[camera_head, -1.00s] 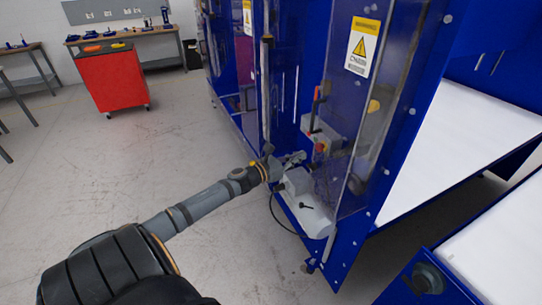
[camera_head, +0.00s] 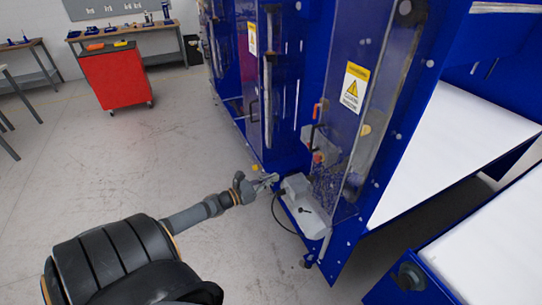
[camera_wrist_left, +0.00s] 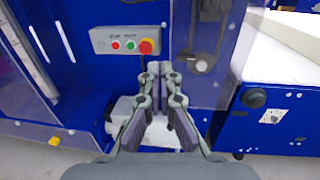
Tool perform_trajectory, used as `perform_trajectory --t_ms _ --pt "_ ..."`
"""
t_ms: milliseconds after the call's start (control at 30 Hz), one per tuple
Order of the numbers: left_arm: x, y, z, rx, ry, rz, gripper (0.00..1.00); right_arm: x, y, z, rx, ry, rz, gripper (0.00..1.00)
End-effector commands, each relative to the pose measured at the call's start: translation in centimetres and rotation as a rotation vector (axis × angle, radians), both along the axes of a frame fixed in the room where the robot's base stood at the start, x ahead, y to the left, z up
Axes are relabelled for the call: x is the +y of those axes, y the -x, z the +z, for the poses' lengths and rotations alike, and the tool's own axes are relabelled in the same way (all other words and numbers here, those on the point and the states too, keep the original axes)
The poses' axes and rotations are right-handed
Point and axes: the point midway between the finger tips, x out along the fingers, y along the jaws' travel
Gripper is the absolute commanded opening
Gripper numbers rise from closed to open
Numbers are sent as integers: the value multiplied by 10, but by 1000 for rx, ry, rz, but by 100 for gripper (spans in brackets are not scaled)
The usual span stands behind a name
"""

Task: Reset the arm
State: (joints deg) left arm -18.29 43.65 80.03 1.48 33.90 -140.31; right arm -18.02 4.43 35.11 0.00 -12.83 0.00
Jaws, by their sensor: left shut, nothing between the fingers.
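My left arm comes in from the lower left in the head view. Its gripper (camera_head: 268,181) is beside the blue machine (camera_head: 345,225), just left of a grey-white motor housing (camera_head: 305,212), with nothing held. In the left wrist view the fingers of the gripper (camera_wrist_left: 160,68) are shut and empty in front of the machine. A control box (camera_wrist_left: 113,41) with green and red buttons and a red knob (camera_wrist_left: 146,47) shows behind and above the fingertips. My right gripper is in neither view.
A white-topped conveyor (camera_head: 450,150) runs right of the machine. A yellow warning sign (camera_head: 353,87) is on its clear panel. A red tool cabinet (camera_head: 115,80) and a workbench (camera_head: 160,33) stand at the back left. The grey floor (camera_head: 150,150) left of the machine is open.

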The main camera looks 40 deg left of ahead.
Motion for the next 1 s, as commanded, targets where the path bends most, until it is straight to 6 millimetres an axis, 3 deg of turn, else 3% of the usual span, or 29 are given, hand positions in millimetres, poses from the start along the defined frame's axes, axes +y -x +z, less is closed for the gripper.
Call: perform_trajectory --t_ms 367,467,567,700,767,867,1000 --pt "0 1 -2 2 2 1 0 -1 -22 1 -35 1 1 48" --pt "6 4 -22 45 66 32 0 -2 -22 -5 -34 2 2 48" --pt "21 16 -80 174 271 137 0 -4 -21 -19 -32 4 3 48" --pt "39 56 -197 402 722 388 0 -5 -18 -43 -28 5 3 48" --pt "40 79 -247 481 920 512 0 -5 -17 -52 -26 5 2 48" --pt "33 123 -325 580 1239 734 0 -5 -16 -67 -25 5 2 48" --pt "4 197 -424 647 1656 1081 0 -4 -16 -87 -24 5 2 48"
